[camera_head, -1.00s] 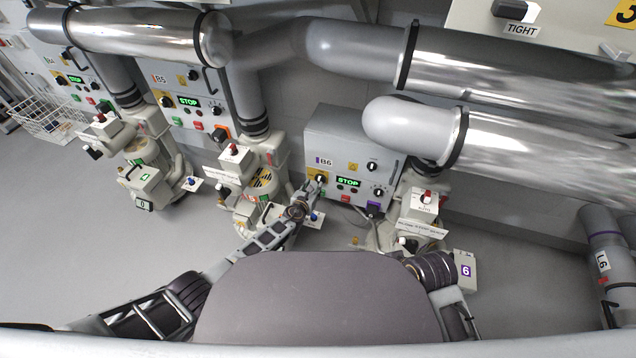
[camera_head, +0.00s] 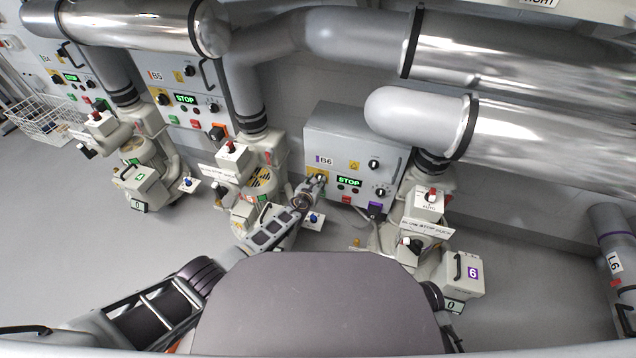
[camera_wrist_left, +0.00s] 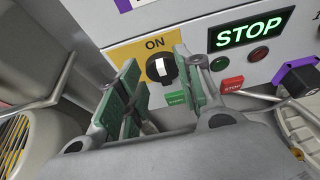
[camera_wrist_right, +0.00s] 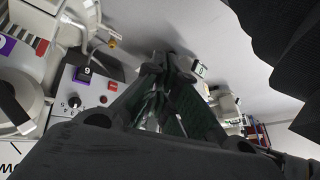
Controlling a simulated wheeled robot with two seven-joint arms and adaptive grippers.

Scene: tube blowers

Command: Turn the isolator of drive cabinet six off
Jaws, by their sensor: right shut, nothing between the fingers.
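Drive cabinet B6 (camera_head: 340,135) is the grey box at the centre of the head view, with a green STOP display. Its isolator is a black knob (camera_wrist_left: 161,68) with a white pointer on a yellow plate (camera_wrist_left: 140,50). In the left wrist view the pointer stands nearly upright, towards the word ON. My left gripper (camera_head: 316,183) is at the cabinet's lower left corner. In the left wrist view its green-padded fingers (camera_wrist_left: 160,85) are open, one on each side of the knob; contact cannot be told. My right gripper (camera_wrist_right: 166,72) is shut and empty, away from the cabinet.
Cabinet B5 (camera_head: 187,80) stands to the left. Large metal pipes (camera_head: 530,70) run above and to the right. A blower machine with a purple 6 label (camera_head: 473,272) stands right of B6. Green and red push buttons (camera_wrist_left: 231,84) sit close beside the isolator.

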